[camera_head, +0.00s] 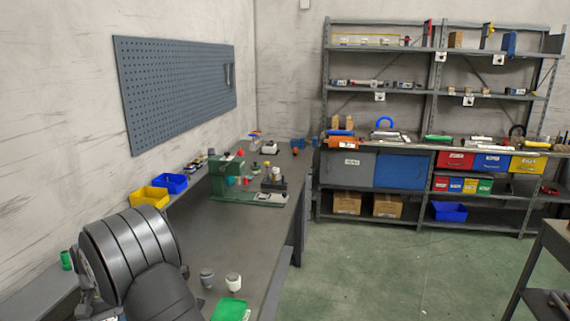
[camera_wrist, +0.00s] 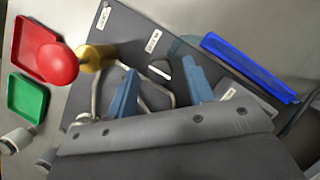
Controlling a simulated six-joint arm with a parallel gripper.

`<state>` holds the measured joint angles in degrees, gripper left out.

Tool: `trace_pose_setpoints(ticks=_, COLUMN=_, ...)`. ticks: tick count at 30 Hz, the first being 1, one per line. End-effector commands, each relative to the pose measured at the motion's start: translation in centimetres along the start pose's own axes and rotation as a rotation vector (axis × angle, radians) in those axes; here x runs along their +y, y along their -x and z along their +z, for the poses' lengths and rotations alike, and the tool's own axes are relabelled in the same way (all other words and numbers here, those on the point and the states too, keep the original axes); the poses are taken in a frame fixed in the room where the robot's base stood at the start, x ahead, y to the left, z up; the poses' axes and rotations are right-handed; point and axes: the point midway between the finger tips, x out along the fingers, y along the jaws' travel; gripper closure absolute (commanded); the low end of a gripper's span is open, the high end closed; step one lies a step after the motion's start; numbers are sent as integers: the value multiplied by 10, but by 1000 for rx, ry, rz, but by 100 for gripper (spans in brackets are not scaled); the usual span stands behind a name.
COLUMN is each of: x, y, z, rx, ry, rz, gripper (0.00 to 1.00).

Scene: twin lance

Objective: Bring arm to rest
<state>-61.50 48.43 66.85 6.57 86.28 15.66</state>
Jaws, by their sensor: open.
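My gripper (camera_wrist: 160,68) shows in the wrist view as two blue fingers standing apart. It is open. A bent metal rod or bracket shows beyond and between the fingers; I see no object clamped there. The fingers are above a dark grey board (camera_wrist: 112,28) with white labels. My dark arm fills the lower left of the head view, over the workbench (camera_head: 232,270); the fingers cannot be made out in that view.
In the wrist view, a red ball (camera_wrist: 57,63) with a brass part (camera_wrist: 97,57), a green tray (camera_wrist: 27,97) and a blue tray (camera_wrist: 250,65) lie around. A green machine (camera_head: 245,192) stands on the bench. Shelves (camera_head: 430,90) stand at the back; the green floor is open.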

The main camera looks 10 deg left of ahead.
Motion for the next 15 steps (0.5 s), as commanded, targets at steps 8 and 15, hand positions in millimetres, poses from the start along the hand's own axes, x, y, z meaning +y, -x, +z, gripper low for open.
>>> trace_pose_setpoints(ticks=8, x=0, y=3, z=0, rx=0, ry=0, rz=0, gripper=52)
trace_pose_setpoints(ticks=15, x=0, y=36, z=-1, rx=3, ry=-1, rz=-1, gripper=52)
